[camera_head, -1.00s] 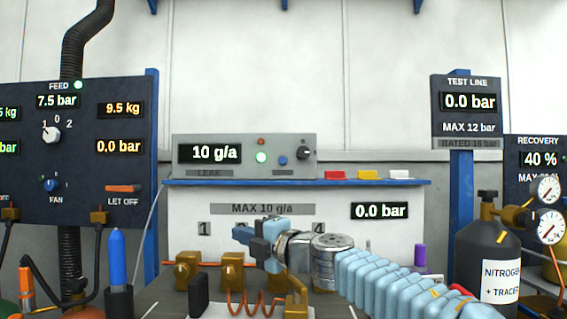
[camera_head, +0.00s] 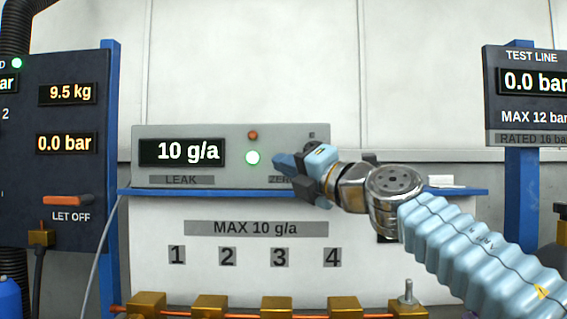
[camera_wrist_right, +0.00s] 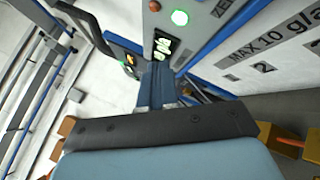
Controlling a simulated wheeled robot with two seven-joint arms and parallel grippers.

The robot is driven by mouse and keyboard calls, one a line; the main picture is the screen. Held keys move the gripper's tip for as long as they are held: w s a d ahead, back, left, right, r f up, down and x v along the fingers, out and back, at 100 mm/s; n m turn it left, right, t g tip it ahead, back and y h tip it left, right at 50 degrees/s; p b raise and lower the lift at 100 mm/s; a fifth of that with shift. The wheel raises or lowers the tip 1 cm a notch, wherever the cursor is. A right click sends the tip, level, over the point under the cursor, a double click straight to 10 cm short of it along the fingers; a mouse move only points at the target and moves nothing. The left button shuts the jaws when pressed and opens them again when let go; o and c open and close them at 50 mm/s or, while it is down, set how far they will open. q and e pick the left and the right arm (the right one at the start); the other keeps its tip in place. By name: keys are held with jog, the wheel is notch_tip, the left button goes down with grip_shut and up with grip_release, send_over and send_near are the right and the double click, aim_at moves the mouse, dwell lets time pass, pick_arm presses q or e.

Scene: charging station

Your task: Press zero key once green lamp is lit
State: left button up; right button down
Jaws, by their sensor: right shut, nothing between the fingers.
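The leak detector (camera_head: 230,140) is a grey box on a blue-edged shelf, with a display (camera_head: 180,152) reading 10 g/a. Its round green lamp (camera_head: 252,157) glows bright, and it also shows lit in the right wrist view (camera_wrist_right: 180,18). A small red-orange lamp (camera_head: 253,135) sits above it. My right gripper (camera_head: 284,165) is shut and empty, in front of the box just right of the green lamp. It hides the zero key and part of the ZERO label (camera_head: 275,180). Whether the fingertips touch the box, I cannot tell. My left gripper is out of view.
Below the shelf (camera_head: 160,191) is a white panel marked MAX 10 g/a, with numbers 1 to 4 and a row of brass fittings (camera_head: 210,305). A dark gauge panel (camera_head: 60,170) stands left, and the test line panel (camera_head: 530,95) right. A white block (camera_head: 440,181) lies on the shelf.

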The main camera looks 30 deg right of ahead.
jog(key=shift+w+d, duration=0.1)
jog(key=shift+w, duration=0.1)
jog(key=w+d, duration=0.4)
jog(key=w, duration=0.3)
jog(key=shift+d, duration=0.2)
jog(key=shift+w, duration=0.1)
jog(key=shift+w+p, duration=0.1)
jog(key=shift+p, duration=0.25)
dwell(1.5)
jog(key=shift+w+d, duration=0.2)
jog(key=shift+w, duration=0.05)
